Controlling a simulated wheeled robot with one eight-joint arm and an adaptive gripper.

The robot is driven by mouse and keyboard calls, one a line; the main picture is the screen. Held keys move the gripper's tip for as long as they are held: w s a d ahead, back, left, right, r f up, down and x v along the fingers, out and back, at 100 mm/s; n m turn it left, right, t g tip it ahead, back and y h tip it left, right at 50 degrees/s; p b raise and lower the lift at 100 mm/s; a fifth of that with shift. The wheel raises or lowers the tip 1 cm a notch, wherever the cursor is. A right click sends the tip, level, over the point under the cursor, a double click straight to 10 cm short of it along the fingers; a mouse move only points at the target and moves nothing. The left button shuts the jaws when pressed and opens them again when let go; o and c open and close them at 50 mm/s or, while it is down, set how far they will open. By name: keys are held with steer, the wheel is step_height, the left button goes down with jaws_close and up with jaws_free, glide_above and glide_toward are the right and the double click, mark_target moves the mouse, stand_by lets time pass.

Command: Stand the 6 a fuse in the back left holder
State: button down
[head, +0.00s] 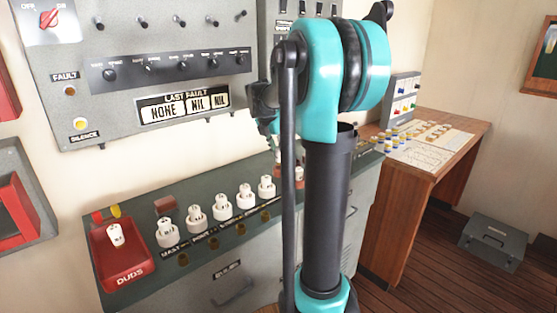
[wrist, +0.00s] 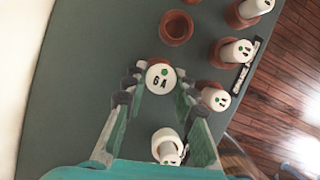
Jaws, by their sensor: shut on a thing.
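The 6 A fuse (wrist: 159,79) is a white cylinder with a green dot, seen end-on between my fingertips in the wrist view. My gripper (wrist: 158,92) is shut on it. A reddish-brown rim (wrist: 157,61) shows just past the fuse's far edge; I cannot tell whether the fuse is seated in it or above it. An empty reddish-brown holder (wrist: 176,27) stands beyond. In the head view, my gripper (head: 268,122) is low over the far end of the green-topped cabinet (head: 130,218), partly hidden by my arm. The held fuse is not clear there.
Other white fuses stand in holders at the right (wrist: 213,97) and close below my gripper (wrist: 168,146). A red DUDS tray (head: 103,262) holds one fuse at the cabinet's left end. A grey fault panel (head: 180,100) rises behind. A wooden desk (head: 440,160) stands to the right.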

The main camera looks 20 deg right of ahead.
mark_target(277, 155)
steer(key=shift+f, duration=1.8)
steer(key=shift+f, duration=0.25)
steer(key=c, duration=1.2)
jaws_free()
steer(key=v, duration=1.2)
steer(key=shift+r, duration=0.35)
